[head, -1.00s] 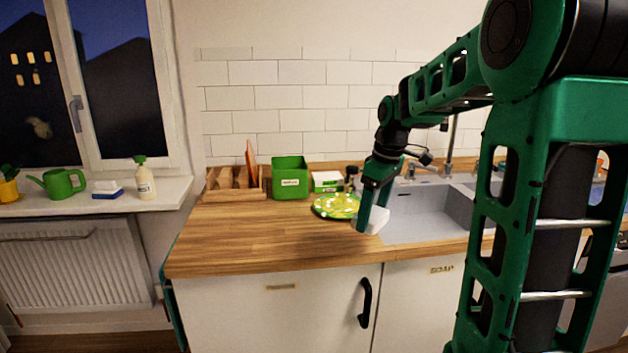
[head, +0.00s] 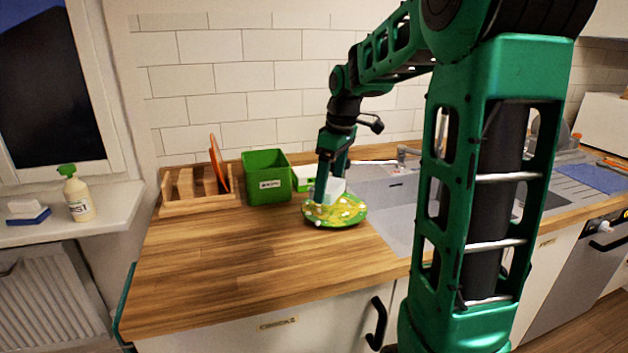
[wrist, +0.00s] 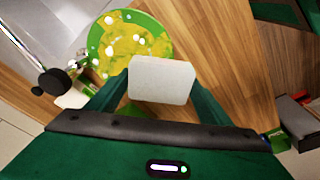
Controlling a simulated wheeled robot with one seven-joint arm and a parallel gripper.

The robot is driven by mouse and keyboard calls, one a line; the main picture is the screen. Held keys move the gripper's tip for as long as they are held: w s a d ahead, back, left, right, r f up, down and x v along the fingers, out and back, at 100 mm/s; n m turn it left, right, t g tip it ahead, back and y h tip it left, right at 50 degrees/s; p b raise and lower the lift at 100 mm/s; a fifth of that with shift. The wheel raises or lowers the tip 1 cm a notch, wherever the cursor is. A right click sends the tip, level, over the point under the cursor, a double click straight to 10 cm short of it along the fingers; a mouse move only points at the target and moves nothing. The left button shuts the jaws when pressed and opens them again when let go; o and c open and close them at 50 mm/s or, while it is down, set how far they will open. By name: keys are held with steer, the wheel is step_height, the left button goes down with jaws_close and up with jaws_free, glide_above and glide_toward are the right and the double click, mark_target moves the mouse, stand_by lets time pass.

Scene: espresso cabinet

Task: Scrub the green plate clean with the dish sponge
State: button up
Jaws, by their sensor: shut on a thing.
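The green plate (head: 348,220) lies on the wooden counter beside the sink, its middle covered in yellow smears and white blobs. It also shows in the wrist view (wrist: 96,40). My gripper (head: 326,192) points down over the plate's back part, shut on a pale, whitish block, the dish sponge (wrist: 162,80). The sponge sits between the fingers and also shows in the head view (head: 336,187). It is over or on the plate; I cannot tell whether it touches. The fingers hide part of the plate.
A green bin (head: 267,180) and a wooden rack (head: 190,207) with an orange board stand behind and left of the plate. The sink (head: 392,215) is to the right. A spray bottle (head: 77,196) and a blue-and-white block (head: 28,213) sit on the windowsill. The counter's front left is clear.

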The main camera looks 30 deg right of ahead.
mark_target(324, 220)
steer(key=shift+w+a+f, duration=0.1)
steer(key=shift+a+f, duration=0.05)
steer(key=shift+f, duration=0.7)
steer(key=shift+w+a+f, duration=0.1)
steer(key=shift+f, duration=0.75)
steer(key=shift+s+f, duration=0.1)
steer(key=shift+f, duration=1.15)
steer(key=shift+f, duration=0.95)
